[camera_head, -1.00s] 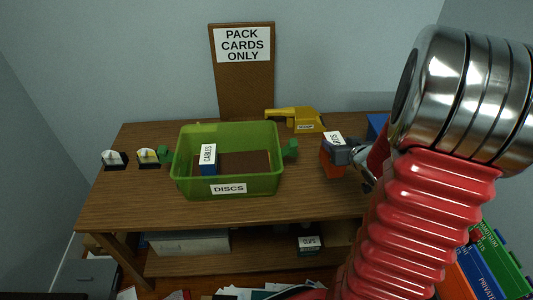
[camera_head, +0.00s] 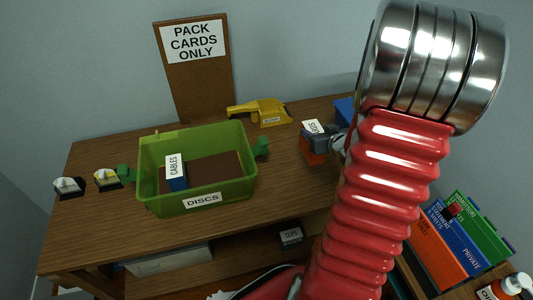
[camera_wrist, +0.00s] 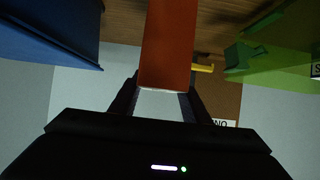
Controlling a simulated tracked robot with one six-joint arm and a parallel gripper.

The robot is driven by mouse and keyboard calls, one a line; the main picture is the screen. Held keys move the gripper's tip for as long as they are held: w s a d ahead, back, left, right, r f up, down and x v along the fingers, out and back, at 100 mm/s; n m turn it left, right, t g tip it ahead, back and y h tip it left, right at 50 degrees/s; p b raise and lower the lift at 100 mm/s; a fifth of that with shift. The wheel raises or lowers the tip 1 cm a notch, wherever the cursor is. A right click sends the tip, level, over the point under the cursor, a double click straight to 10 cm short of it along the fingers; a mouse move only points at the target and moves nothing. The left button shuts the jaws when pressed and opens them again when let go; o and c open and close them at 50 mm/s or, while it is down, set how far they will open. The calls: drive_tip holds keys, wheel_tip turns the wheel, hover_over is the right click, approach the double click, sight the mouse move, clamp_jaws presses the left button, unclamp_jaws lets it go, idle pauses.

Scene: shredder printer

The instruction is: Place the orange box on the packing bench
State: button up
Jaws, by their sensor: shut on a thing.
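The orange box (camera_head: 313,156) is at the right part of the wooden packing bench (camera_head: 90,228) in the head view, with a white label on top. My gripper (camera_head: 326,138) is shut on it; my red arm hides what lies to the right. In the wrist view the orange box (camera_wrist: 168,45) sits between the two dark fingers of my gripper (camera_wrist: 160,103), with wood beyond it. I cannot tell whether the box touches the bench top or hangs just above it.
A green bin (camera_head: 160,203) labelled DISCS holds a blue CABLES box (camera_head: 176,178). A yellow tool (camera_head: 262,112) lies behind, before the PACK CARDS ONLY board (camera_head: 195,85). A blue object (camera_head: 344,109) stands behind my gripper. Bare bench top lies between bin and box.

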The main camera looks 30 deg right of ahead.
drive_tip(key=shift+f, duration=0.1)
drive_tip(key=shift+f, duration=2.8)
drive_tip(key=shift+f, duration=2.1)
drive_tip(key=o, duration=1.5)
drive_tip(key=shift+f, duration=0.1)
drive_tip(key=shift+c, duration=0.2)
